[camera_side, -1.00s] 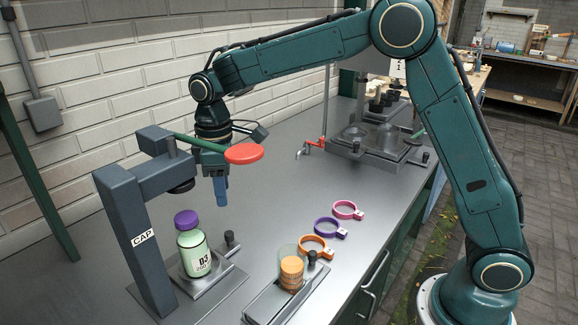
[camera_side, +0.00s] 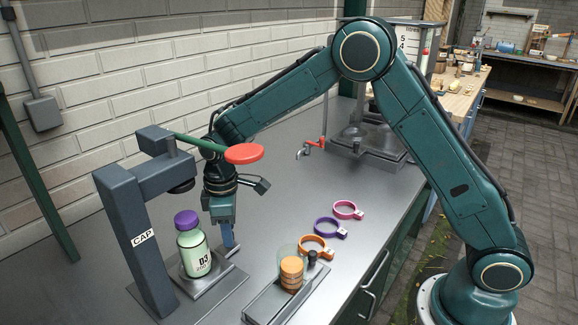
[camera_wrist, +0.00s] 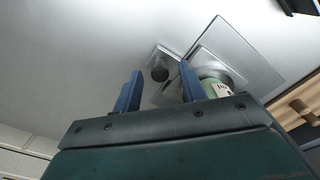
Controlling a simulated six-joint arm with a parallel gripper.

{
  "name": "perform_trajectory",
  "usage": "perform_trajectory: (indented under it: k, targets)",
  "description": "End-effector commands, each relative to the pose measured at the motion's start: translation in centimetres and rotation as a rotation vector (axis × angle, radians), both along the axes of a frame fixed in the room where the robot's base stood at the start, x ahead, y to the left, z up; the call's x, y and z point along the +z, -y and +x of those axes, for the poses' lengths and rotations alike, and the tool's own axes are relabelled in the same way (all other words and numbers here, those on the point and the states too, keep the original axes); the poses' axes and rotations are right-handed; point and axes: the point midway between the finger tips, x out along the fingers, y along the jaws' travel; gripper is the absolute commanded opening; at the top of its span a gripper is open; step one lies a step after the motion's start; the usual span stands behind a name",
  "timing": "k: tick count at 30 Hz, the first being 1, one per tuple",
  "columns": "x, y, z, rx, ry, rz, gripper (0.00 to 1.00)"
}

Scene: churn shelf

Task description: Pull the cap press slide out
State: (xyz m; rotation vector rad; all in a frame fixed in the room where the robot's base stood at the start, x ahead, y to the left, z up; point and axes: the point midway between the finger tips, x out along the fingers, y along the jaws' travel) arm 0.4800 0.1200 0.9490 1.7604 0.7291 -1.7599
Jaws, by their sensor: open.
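The cap press (camera_side: 140,235) stands at the left of the bench, a dark grey frame marked CAP with a red-ended green lever (camera_side: 243,153). Its slide (camera_side: 222,280) is a grey plate at the base. A green bottle (camera_side: 194,250) with a purple cap stands upright on it. My gripper (camera_side: 229,240) points down at the slide's right end, beside the bottle. In the side view the fingers hide the knob.
A second slide (camera_side: 262,307) holding a clear container with orange discs (camera_side: 291,272) lies to the right. Orange (camera_side: 316,249), purple (camera_side: 329,228) and pink (camera_side: 347,210) rings lie behind it. The bench behind my gripper is clear.

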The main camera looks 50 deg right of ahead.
Motion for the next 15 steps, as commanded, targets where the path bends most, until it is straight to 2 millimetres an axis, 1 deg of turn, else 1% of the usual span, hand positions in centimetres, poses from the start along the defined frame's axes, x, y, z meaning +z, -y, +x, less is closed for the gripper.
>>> perform_trajectory:
  k: [4, 12, 13, 15]
  targets:
    - [-0.6, 0.0, -0.03, 0.0, -0.001, 0.0, 0.41]
    - [-0.69, 0.01, -0.02, 0.0, 0.0, 0.0, 0.41]
    - [-0.68, 0.01, -0.02, 0.0, 0.0, 0.0, 0.38]
    - [-0.68, 0.01, -0.02, 0.0, 0.0, 0.0, 0.24]
